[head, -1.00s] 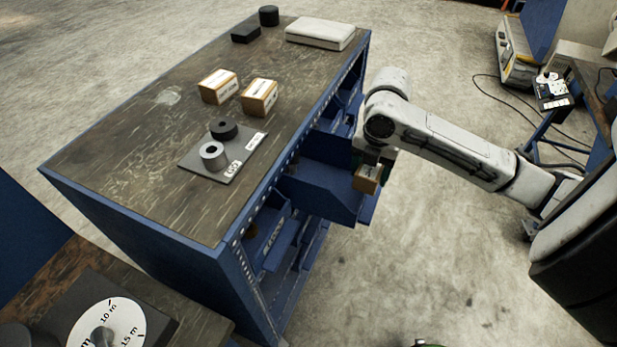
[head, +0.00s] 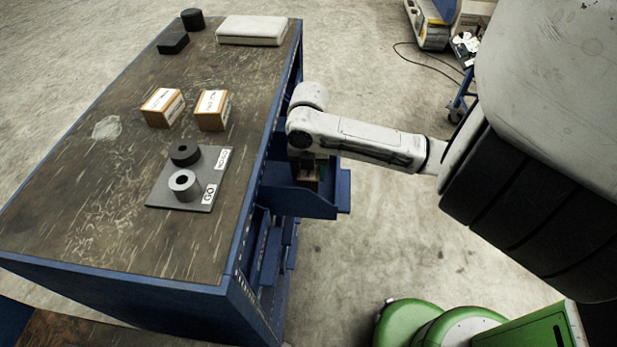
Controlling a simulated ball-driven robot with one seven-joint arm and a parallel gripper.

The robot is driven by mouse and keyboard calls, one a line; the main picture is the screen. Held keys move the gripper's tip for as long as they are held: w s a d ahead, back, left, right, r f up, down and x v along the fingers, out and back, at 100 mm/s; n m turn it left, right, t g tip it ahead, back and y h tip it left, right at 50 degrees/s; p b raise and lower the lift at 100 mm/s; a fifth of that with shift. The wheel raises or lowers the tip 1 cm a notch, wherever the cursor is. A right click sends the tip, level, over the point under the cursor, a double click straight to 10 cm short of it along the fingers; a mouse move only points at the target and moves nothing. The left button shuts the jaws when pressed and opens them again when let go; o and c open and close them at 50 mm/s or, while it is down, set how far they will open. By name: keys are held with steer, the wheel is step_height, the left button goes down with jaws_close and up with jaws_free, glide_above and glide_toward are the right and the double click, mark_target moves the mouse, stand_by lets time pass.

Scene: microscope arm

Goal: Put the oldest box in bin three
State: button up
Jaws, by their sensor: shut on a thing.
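My gripper (head: 311,166) points down at the right side of the workbench (head: 70,215), shut on a small orange-brown box (head: 308,183). The box hangs over or inside an open blue bin (head: 325,205) jutting from the bench side; I cannot tell whether it touches the bin's floor. My arm partly hides the gripper and the bin. Two similar boxes with white label faces, a left one (head: 163,107) and a right one (head: 212,110), stand on the bench top. Their label text is too small to read, and no bin number is legible.
A white case (head: 252,30), a black block (head: 173,43) and a black cylinder (head: 192,19) sit at the far end.

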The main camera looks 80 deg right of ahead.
steer(key=shift+f, duration=1.5)
steer(key=shift+f, duration=0.2)
steer(key=o, duration=1.3)
steer(key=shift+r, duration=0.1)
step_height(320, 180, up, 12)
steer(key=shift+r, duration=0.15)
